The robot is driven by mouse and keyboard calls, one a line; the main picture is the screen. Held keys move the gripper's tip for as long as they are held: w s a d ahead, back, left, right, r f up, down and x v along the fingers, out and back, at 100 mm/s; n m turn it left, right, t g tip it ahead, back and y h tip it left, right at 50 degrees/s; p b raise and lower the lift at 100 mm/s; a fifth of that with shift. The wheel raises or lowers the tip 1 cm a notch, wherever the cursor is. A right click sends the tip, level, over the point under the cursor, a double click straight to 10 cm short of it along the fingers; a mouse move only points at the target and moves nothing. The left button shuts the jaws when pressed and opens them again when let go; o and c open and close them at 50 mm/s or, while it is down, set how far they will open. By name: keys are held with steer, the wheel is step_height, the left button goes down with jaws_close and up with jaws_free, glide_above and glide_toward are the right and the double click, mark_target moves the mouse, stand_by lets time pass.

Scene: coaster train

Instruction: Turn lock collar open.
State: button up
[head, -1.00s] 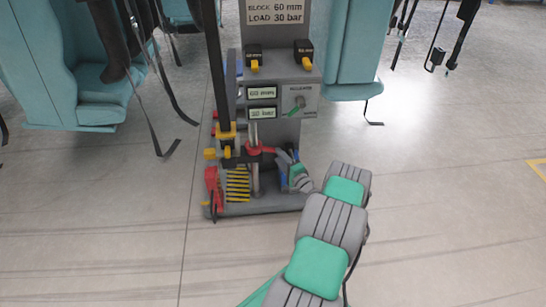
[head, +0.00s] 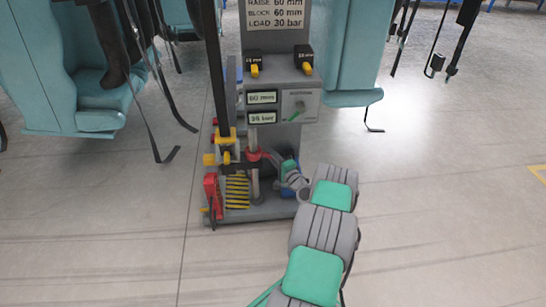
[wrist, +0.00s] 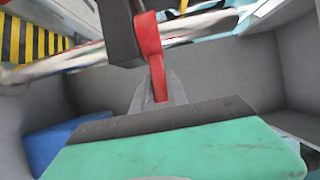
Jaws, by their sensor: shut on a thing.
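The red lock collar (head: 252,156) sits around the upright metal rod (head: 254,183) low on the grey stand. My gripper (head: 271,159) reaches in from the right at collar height. In the wrist view, the collar's red lever (wrist: 150,45) runs down between the fingers of my gripper (wrist: 163,92), which is shut on it. The rod (wrist: 90,62) crosses the upper part of that view. A dark part hides some of the collar there.
A red hand-sized part (head: 211,192) and yellow-black stripes (head: 237,190) are at the left. Teal seats (head: 85,70) hang behind. The floor right is clear.

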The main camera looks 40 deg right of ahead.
jaws_close()
stand_by(0.8)
